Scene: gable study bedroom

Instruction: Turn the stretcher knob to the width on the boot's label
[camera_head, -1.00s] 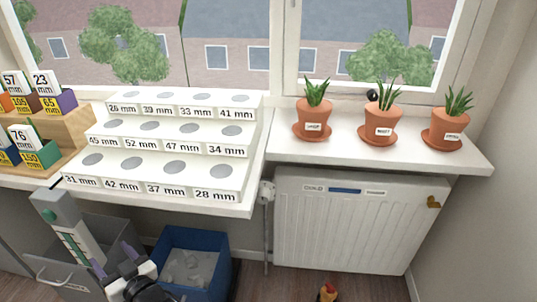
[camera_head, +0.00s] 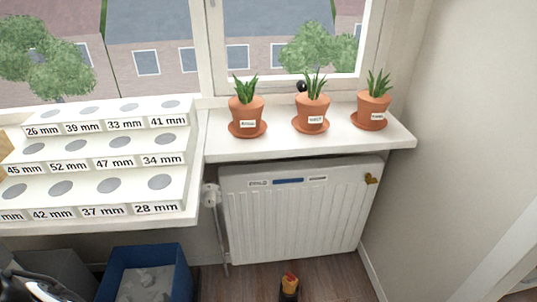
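No boot, boot label or stretcher knob can be made out for certain. A small dark object with an orange-red top (camera_head: 289,284) stands on the floor at the bottom edge, cut off by the frame; I cannot tell what it is. A white stepped stand (camera_head: 95,185) at the left has grey round spots and width labels in mm, such as 28 mm, 34 mm and 41 mm. Part of my arm shows in the bottom left corner. My gripper's fingers are out of the frame.
Three potted plants (camera_head: 246,116) stand on saucers on the white sill (camera_head: 285,145). A white radiator (camera_head: 295,218) hangs below it, with a valve and pipe at its left. A blue bin (camera_head: 185,268) stands under the stand. Wooden floor is clear around the dark object.

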